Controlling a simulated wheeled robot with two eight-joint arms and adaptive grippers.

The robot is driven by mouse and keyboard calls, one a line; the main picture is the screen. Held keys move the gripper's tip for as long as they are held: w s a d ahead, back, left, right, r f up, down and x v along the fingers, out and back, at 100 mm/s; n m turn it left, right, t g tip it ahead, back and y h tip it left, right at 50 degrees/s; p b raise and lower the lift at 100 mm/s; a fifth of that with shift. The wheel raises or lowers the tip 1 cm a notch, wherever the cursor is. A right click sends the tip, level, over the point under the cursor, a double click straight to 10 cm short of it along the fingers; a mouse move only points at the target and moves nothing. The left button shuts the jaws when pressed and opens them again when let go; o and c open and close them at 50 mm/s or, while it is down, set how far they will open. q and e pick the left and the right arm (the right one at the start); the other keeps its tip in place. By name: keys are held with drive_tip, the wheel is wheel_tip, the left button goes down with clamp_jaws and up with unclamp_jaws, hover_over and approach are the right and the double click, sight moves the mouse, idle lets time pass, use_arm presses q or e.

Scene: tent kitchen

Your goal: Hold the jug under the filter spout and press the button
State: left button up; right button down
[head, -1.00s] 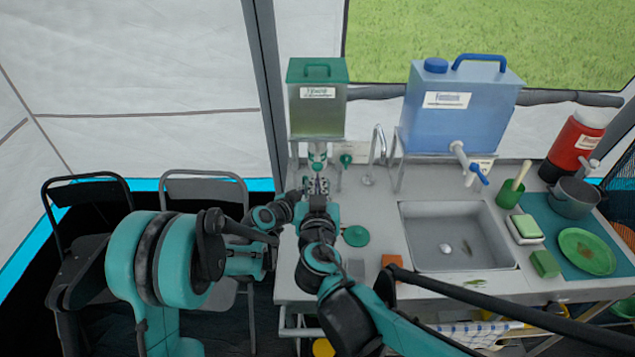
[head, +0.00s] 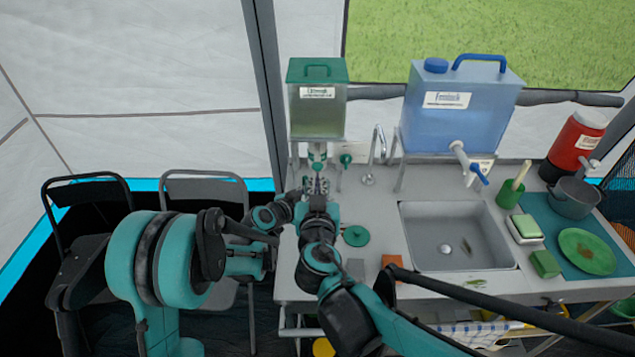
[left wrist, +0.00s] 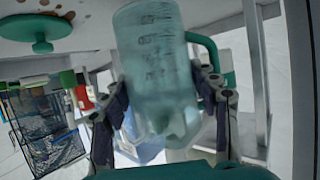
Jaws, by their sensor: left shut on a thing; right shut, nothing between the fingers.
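The filter (head: 317,115) is a see-through tank with a green lid, on a stand at the back left of the counter. Its spout (head: 317,155) hangs below it. My right gripper (head: 317,184) is shut and empty just below the spout; I cannot tell whether it touches anything. My left gripper (left wrist: 165,110) is shut on the jug (left wrist: 155,60), a clear, marked vessel with a green handle (left wrist: 208,50). In the head view, the arms hide the jug and most of the left gripper. I cannot make out the button.
A green lid (head: 355,236) lies on the counter. A sink (head: 455,240) is at the middle right, with a blue water tank (head: 455,110) behind it. An orange block (head: 393,261) lies near the front edge. Chairs (head: 90,215) stand to the left.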

use_arm(q)
drive_tip(key=s+b, duration=0.1)
drive_tip(key=s, duration=0.9)
use_arm(e)
drive_tip(key=shift+f, duration=0.7)
idle(0.6)
